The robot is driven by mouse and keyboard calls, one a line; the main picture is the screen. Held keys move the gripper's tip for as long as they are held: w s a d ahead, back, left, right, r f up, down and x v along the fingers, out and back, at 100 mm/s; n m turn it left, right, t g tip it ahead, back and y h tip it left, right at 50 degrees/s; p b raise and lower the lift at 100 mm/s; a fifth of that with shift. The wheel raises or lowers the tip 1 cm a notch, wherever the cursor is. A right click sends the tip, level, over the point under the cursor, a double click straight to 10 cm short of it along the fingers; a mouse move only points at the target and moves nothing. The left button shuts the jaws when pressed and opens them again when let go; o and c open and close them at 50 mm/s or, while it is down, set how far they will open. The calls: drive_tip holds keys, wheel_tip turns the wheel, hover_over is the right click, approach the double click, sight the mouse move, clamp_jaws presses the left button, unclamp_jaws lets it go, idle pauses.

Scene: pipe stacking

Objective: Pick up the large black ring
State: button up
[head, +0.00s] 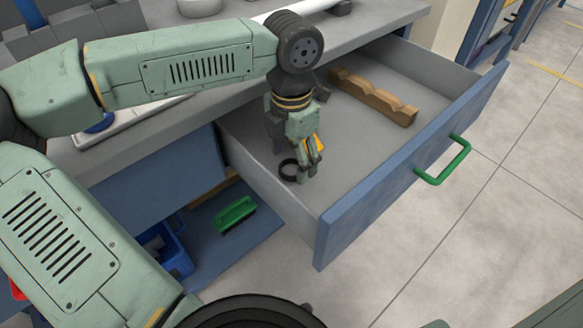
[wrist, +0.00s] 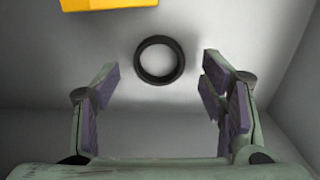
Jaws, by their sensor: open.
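The large black ring (head: 288,170) lies flat on the floor of the open drawer, near its left wall. In the wrist view the ring (wrist: 160,42) lies ahead of the fingertips, roughly midway between the fingers. My gripper (head: 302,174) points down into the drawer beside the ring and hides part of it in the head view. In the wrist view my gripper (wrist: 160,75) is open, with nothing between its purple pads. I cannot tell its exact height above the drawer floor.
A yellow object (wrist: 108,4) lies beyond the ring; it shows partly behind my gripper in the head view (head: 319,143). A wooden notched block (head: 372,98) lies further back. The blue drawer front (head: 400,170) has a green handle (head: 444,163). A green brush (head: 235,213) sits on a lower shelf.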

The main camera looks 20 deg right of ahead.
drive_tip(key=shift+f, duration=0.95)
drive_tip(key=shift+c, duration=0.6)
drive_tip(key=c, duration=0.8)
